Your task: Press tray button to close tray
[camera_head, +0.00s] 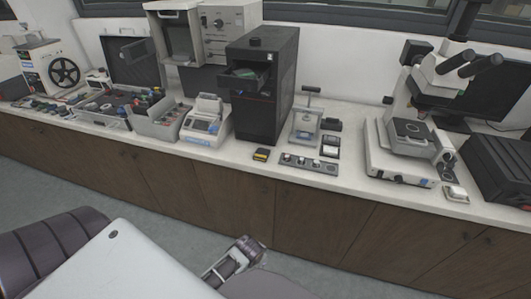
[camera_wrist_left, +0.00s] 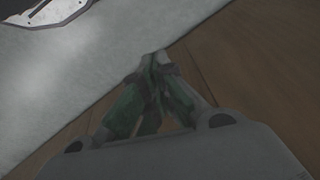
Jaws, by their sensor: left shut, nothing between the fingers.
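A tall black tower unit (camera_head: 264,100) stands on the counter in the head view. A tray button is too small to make out. My left gripper (camera_head: 248,246) is low in front of the cabinets, well apart from the tower. In the left wrist view its fingers (camera_wrist_left: 158,60) come together at the tips, shut and empty. My right gripper is not in view.
The white counter (camera_head: 225,163) is crowded: a white scale-like device (camera_head: 203,122) left of the tower, a small press (camera_head: 306,125) and a switch panel (camera_head: 309,163) to its right. A small yellow-black item (camera_head: 261,155) lies before the tower. The floor is clear before the cabinets.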

